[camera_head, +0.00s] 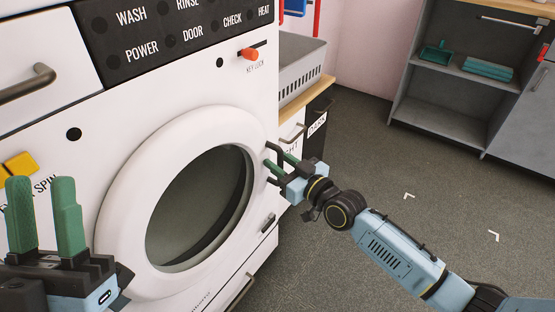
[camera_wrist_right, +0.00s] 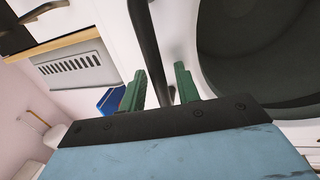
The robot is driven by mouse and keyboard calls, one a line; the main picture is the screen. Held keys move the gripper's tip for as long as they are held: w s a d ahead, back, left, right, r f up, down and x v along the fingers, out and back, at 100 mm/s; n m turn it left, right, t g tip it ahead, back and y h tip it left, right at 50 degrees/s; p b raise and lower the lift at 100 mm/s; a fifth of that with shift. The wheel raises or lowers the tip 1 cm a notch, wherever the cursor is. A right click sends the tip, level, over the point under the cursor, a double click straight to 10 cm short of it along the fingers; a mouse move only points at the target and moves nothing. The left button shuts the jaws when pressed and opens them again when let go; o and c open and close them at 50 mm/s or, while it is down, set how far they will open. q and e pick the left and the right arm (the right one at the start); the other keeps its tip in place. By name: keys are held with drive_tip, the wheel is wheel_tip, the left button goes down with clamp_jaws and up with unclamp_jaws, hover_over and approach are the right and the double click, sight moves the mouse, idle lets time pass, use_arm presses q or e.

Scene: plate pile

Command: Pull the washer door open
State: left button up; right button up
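The white washer (camera_head: 90,110) fills the left of the head view. Its round door (camera_head: 118,215) with dark glass (camera_head: 200,205) looks shut. My right gripper (camera_head: 271,156) is at the door's right edge. In the right wrist view, its green fingers (camera_wrist_right: 160,78) are apart, with a dark upright bar (camera_wrist_right: 150,45), seemingly the door handle, running between them. Gaps show beside the bar, and I cannot tell whether a finger touches it. The door (camera_wrist_right: 275,65) shows at the right there. My left gripper (camera_head: 43,182) is open and empty, in front of the washer at lower left.
A grey basket (camera_head: 302,68) sits on a wooden-topped counter (camera_head: 306,98) right of the washer. A grey shelf unit (camera_head: 440,112) with green items stands at the back right. The grey floor (camera_head: 370,150) between them is clear.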

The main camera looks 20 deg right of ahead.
clamp_jaws()
idle(0.4)
